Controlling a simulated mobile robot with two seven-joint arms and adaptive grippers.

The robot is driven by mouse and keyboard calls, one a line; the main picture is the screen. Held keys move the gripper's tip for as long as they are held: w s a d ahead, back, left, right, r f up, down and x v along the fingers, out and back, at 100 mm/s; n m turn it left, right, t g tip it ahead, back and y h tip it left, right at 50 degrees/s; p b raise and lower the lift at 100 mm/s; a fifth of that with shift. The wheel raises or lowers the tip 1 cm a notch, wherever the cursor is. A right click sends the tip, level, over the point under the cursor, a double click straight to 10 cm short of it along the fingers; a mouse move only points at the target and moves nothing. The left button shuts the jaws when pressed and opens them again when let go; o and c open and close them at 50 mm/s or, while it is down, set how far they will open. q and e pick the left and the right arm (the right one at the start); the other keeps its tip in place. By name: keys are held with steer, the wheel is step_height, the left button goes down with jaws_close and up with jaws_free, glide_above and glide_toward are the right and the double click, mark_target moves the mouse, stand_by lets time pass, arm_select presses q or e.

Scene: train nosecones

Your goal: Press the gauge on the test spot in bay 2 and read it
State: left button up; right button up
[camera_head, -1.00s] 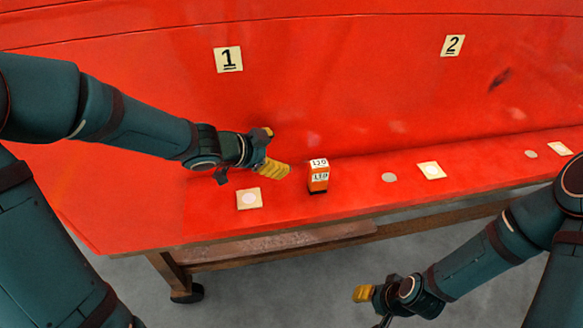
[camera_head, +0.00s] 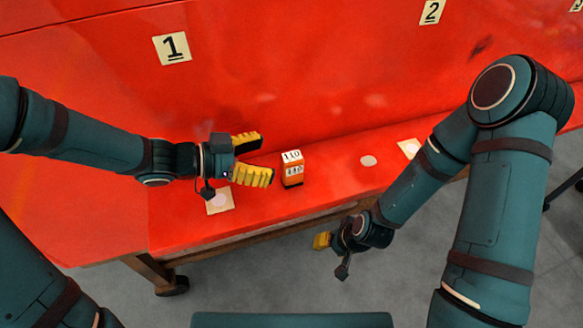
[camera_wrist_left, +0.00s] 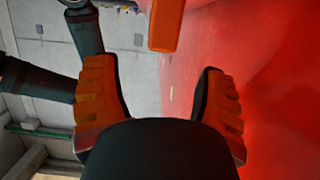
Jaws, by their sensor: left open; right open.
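In the left wrist view the gauge (camera_wrist_left: 166,25) shows at the top, ahead of the open fingers (camera_wrist_left: 160,95). The bay 2 sign (camera_head: 432,12) is on the red wall. A cream square (camera_head: 409,147) lies on the ledge below it, partly hidden by my right arm. My right gripper (camera_head: 331,254) is open and empty in front of the ledge.
The bay 1 sign (camera_head: 171,48) is on the wall at left. A cream square with a pale round spot (camera_head: 219,202) lies below my left gripper. A grey disc (camera_head: 368,161) lies on the ledge between the gauge and the bay 2 square. Grey floor (camera_head: 250,275) is in front.

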mark_target(300, 159)
arm_select(q)
steer(key=x, duration=0.3)
steer(key=shift+a+f, duration=0.1)
steer(key=shift+d+b, duration=0.3)
steer(key=shift+d, duration=0.1)
steer(key=x, duration=0.2)
steer(key=f+b+x, duration=0.1)
steer(key=x, duration=0.1)
steer(key=shift+w, duration=0.1)
steer(key=shift+w+d+f, duration=0.1)
steer(key=shift+w+d, duration=0.05)
steer(key=shift+d, duration=0.3)
jaws_close()
